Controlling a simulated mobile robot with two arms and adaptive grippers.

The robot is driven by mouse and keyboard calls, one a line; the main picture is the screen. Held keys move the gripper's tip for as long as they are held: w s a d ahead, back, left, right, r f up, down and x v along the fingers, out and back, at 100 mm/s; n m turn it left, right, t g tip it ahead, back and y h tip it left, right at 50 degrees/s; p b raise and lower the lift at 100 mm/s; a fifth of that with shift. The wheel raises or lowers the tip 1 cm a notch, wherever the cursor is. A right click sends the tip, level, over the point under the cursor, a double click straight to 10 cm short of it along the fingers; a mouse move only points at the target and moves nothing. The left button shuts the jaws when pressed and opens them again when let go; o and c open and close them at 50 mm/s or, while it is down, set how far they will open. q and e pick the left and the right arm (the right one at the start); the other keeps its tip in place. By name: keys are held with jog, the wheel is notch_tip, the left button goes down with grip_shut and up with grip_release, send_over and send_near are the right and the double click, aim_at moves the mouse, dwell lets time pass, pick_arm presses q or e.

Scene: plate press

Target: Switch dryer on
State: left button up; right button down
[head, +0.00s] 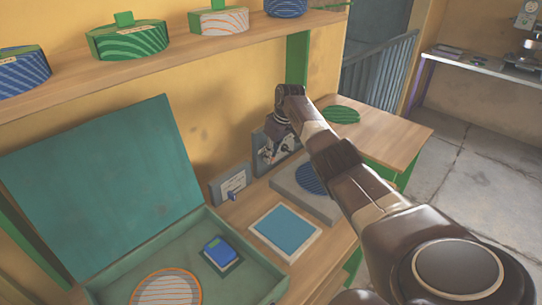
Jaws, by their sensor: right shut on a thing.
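A grey upright panel (292,141) stands at the back of the bench against the wall. My right gripper (267,154) is at the front of this panel, pointing down and left, and is shut on a small part there. The gripper hides most of that part, so its shape and position are unclear. A second grey box (230,182) with a pale face and a small blue lever (233,196) stands to the left, apart from the gripper. No label reading "dryer" is legible. My left gripper is not in view.
A grey slab (287,183) bears a blue ribbed disc, partly behind my right arm. A blue-topped pad (284,231) lies in front. An open green case (268,283) holds a blue block and a striped disc. A shelf (165,54) with round blocks runs above.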

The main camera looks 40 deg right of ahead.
jog(key=c, duration=2)
grip_release()
jog(key=shift+o, duration=0.2)
jog(key=shift+r, duration=0.1)
jog(key=v, duration=1.1)
jog(key=shift+r, duration=0.4)
